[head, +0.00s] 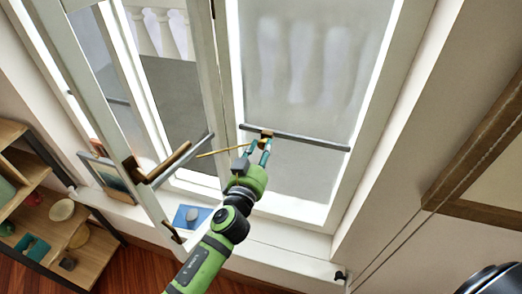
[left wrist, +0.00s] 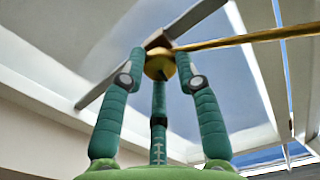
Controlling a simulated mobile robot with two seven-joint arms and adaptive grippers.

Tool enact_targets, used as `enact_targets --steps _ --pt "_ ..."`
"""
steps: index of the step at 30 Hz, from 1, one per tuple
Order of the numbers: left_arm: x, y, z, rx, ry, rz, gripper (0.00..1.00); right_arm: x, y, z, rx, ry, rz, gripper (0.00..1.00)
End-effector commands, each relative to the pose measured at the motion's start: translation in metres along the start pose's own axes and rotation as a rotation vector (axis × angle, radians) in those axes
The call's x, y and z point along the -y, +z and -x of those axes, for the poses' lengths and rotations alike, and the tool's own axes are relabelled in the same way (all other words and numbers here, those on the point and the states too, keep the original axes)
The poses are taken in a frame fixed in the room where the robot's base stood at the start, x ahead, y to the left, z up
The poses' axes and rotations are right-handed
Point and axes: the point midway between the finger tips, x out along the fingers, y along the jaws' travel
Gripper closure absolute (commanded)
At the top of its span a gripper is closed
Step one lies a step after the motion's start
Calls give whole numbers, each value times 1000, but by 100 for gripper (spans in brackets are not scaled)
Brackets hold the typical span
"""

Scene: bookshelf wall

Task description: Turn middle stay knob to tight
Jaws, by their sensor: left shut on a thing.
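The middle stay knob (left wrist: 160,66) is a small brass-coloured knob under a brown block on a dark grey bar across the window. In the left wrist view it sits between the tips of my teal fingers. In the head view the brown block (head: 267,133) shows on the bar (head: 318,143), with my left gripper (head: 258,150) just below it. My left gripper is shut on the knob. A thin yellow stay rod (head: 222,151) runs from the knob toward the left; it also shows in the left wrist view (left wrist: 245,40). The knob's turn position cannot be told. My right gripper is not visible.
An open window sash (head: 155,205) with a wooden handle stands close left of my arm. A blue item (head: 191,216) and a framed picture (head: 112,178) are near the sill. A wooden shelf (head: 95,245) stands lower left. The wall lies to the right.

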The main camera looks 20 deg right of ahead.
Motion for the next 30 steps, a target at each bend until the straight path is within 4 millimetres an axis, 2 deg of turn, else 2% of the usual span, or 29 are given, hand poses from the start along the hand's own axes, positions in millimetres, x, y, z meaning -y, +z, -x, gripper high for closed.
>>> enact_targets --steps 1,30 --pt "1 -9 -2 -19 -1 -38 100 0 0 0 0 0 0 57" --pt "-4 -10 -2 -24 -6 -959 100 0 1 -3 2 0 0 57"
